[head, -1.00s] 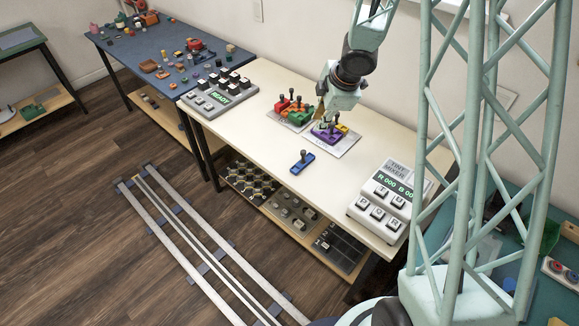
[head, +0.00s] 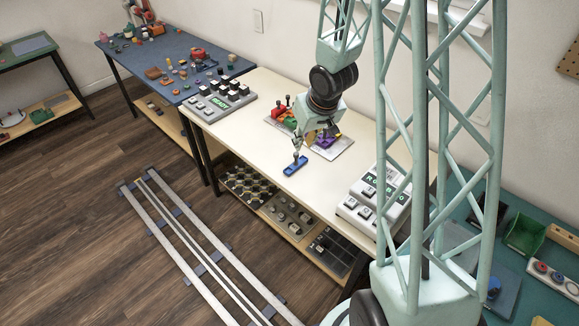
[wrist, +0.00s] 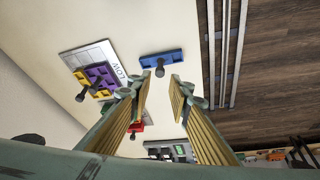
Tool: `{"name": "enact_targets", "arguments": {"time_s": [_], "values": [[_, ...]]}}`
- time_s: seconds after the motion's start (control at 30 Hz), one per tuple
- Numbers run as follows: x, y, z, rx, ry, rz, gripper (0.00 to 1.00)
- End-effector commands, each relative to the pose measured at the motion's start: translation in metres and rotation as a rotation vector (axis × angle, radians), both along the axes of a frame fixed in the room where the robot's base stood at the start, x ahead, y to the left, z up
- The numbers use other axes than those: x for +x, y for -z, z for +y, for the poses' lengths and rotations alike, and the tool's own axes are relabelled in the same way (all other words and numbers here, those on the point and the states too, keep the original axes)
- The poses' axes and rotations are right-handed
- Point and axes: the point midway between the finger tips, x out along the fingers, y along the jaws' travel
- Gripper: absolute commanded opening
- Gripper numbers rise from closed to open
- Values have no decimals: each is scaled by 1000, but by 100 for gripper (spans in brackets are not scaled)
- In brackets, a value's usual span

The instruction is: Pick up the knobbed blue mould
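The knobbed blue mould (head: 295,166) lies flat near the front edge of the cream table, with its dark knob upright. My gripper (head: 299,150) is just above it, pointing down. In the wrist view, the blue mould (wrist: 162,60) lies beyond the fingertips, and its knob shows in the gap between them. My gripper (wrist: 161,77) is open and empty there, its two ribbed fingers apart. I cannot tell whether the fingertips are level with the knob.
A pale board with purple and yellow moulds (head: 325,141) lies behind the blue one. Red and green moulds (head: 284,114) stand further left. A grey keyed console (head: 218,98) is at the left end, a tint mixer (head: 374,192) at the right. Table between is clear.

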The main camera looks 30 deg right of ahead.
Motion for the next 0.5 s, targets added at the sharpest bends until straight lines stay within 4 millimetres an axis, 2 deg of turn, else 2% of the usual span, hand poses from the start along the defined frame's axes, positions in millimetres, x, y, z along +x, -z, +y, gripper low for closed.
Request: {"name": "enact_targets", "arguments": {"time_s": [0.5], "values": [[2,5,0,2,4,0,18]]}}
